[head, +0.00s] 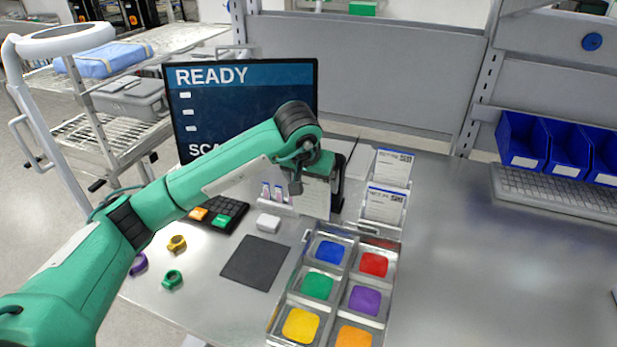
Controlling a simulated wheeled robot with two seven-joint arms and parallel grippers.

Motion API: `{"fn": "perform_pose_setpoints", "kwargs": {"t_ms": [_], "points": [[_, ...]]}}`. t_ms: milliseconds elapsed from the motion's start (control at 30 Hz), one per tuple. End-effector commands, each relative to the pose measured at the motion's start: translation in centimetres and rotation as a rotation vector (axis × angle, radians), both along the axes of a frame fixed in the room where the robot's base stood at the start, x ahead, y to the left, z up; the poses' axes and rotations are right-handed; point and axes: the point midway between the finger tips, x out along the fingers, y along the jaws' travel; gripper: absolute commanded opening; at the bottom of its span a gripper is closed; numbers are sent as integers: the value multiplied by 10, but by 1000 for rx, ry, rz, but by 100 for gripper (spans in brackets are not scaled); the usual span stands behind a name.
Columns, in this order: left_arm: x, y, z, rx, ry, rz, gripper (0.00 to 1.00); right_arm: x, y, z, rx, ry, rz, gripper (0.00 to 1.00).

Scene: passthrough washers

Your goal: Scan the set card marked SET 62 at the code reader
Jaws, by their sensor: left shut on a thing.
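My left gripper (318,168) is shut on a pale card (315,200), which hangs below it in front of a dark upright device (338,188) that looks like the code reader. The arm and card hide part of the device. I cannot tell whether the card touches it, and the card's marking cannot be read. Two other set cards, an upper one (393,166) and a lower one (384,204), stand in a rack to the right; their print is too small to read. The monitor (250,92) shows READY, with a line below partly hidden. My right gripper is not in view.
A sectioned tray (342,268) with coloured pads stands in front. A dark mat (255,262), a keypad (222,214), a small white block (268,223) and coloured rings (173,280) lie to its left. Blue bins (567,145) and a keyboard (560,192) stand right. The bench's right middle is clear.

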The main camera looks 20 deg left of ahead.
Motion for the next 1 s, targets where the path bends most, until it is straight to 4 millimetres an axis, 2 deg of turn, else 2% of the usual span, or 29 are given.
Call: {"fn": "perform_pose_setpoints", "kwargs": {"t_ms": [100, 400, 600, 1000], "points": [[7, -1, -16, -2, 3, 1, 71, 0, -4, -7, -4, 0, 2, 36], [23, -1, -40, -1, 1, 1, 71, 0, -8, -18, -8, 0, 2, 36], [27, -1, -46, -1, 1, 0, 71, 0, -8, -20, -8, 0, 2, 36], [27, -1, -46, -1, 0, 0, 71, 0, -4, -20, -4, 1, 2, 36]]}}
